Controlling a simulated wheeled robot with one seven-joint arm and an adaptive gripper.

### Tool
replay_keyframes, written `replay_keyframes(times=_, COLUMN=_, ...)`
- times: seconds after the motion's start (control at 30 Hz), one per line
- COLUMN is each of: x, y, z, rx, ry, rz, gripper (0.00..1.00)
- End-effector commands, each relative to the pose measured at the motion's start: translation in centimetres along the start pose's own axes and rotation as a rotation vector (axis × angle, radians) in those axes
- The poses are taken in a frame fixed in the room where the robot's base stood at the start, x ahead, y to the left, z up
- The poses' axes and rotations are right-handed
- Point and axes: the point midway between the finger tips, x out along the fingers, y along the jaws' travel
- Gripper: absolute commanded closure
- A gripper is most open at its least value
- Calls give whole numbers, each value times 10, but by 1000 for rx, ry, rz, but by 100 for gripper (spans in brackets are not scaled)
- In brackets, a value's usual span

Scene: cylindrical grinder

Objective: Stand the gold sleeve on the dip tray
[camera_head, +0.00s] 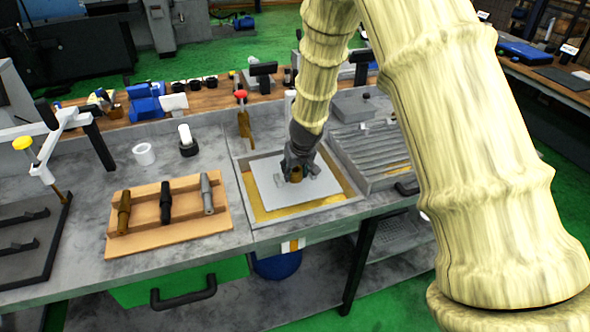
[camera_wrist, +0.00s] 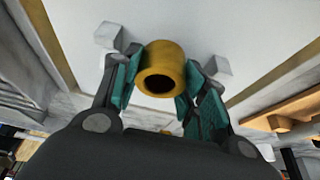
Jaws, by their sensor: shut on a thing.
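The gold sleeve (camera_wrist: 165,60) is a short hollow cylinder, held between the green pads of my gripper (camera_wrist: 158,88) in the wrist view. In the head view the gold sleeve (camera_head: 296,174) shows as a small brownish spot at the end of my gripper (camera_head: 293,168). My gripper is over the pale grey plate of the dip tray (camera_head: 328,200). The tray has a raised rim and a yellow bottom around the plate. I cannot tell whether the sleeve touches the plate.
A wooden rack (camera_head: 190,229) with several shafts lies left of the tray. A white ring (camera_head: 144,154) and a dark cylinder with a white top (camera_head: 188,141) stand behind it. A ribbed grey fixture (camera_head: 372,153) is close on the tray's right. Bare bench shows at left.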

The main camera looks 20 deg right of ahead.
Motion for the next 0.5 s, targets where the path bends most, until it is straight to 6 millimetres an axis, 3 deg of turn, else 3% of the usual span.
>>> replay_keyframes(times=0.07, x=0, y=0, z=0, rx=0, ry=0, rz=0, gripper=48)
replay_keyframes(times=0.5, x=-5, y=0, z=-1, rx=-1, ry=1, rz=0, gripper=48)
